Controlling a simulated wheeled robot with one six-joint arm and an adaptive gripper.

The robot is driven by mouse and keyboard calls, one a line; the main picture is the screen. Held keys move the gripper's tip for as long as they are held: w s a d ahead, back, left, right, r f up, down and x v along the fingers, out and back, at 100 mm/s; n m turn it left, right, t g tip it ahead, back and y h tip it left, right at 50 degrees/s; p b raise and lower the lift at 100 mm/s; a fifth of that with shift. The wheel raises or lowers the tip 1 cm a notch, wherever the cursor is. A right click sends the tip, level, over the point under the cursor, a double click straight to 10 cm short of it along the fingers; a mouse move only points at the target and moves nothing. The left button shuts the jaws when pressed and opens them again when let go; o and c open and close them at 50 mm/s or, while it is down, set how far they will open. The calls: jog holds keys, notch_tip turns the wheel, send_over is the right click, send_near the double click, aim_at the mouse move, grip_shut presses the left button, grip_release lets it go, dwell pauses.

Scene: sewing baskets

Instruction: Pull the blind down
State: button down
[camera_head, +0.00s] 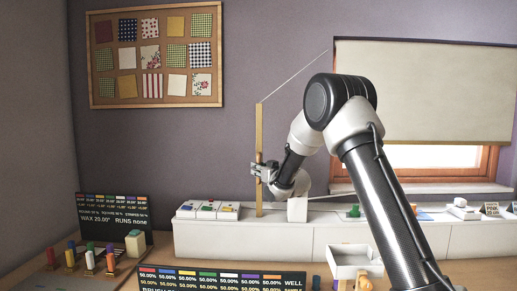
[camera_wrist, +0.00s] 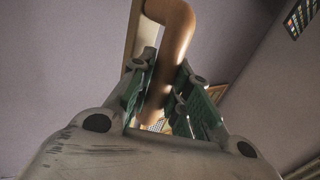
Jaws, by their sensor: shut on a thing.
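The cream blind (camera_head: 430,92) covers the upper part of the window at the right in the head view. Its lower edge hangs above the sill, and bright light shows below it. A thin cord (camera_head: 297,77) runs from the blind's upper left corner down to the top of an upright wooden post (camera_head: 259,125). My gripper (camera_head: 259,170) is at the post, a little below its middle. In the wrist view my gripper (camera_wrist: 163,95) is shut on a bent brown handle (camera_wrist: 172,45), which passes between the green-padded fingers.
A white counter (camera_head: 240,240) runs under the window with small trays (camera_head: 207,210) left of the post. A white box (camera_head: 350,258) stands in front. Price boards (camera_head: 113,212) and colored pegs (camera_head: 89,260) are at the lower left. A cork board (camera_head: 155,57) hangs on the wall.

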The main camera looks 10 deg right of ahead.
notch_tip(320, 180, down, 10)
dwell(0.3)
jog(key=shift+s+f, duration=0.1)
jog(key=c, duration=1.3)
grip_release()
jog(key=shift+f, duration=0.1)
jog(key=shift+r, duration=0.2)
jog(key=v, duration=1.2)
